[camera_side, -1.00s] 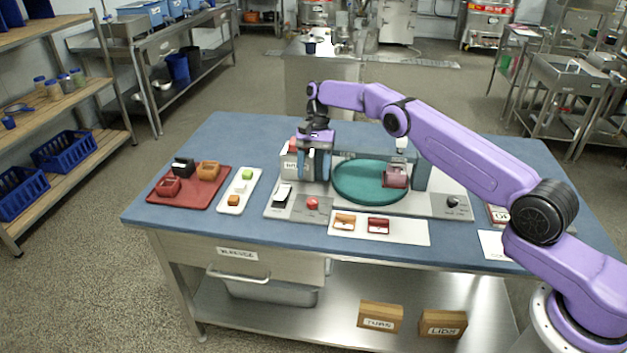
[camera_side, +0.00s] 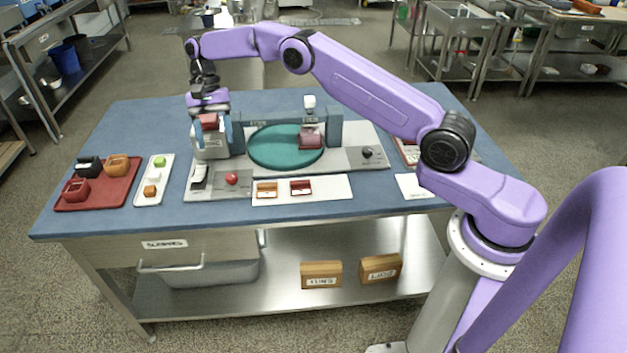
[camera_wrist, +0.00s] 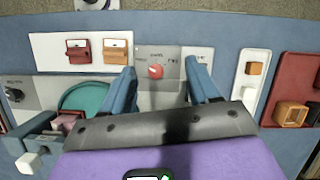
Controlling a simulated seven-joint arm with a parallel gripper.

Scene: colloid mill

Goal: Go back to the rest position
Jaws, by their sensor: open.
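My gripper (camera_side: 209,132) is over the left end of the mill in the side view. Its two blue fingers are apart with nothing visibly held between them. In the wrist view my gripper (camera_wrist: 162,84) is open, and the grey control panel with a red button (camera_wrist: 155,71) shows beyond the gap.
A red tray (camera_side: 120,192) with small containers and a white tray (camera_side: 145,198) with small blocks lie left. A white strip (camera_side: 332,190) with orange and red pieces lies in front. A black knob (camera_side: 367,152) sits right. The blue tabletop (camera_side: 130,125) is clear at the back left.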

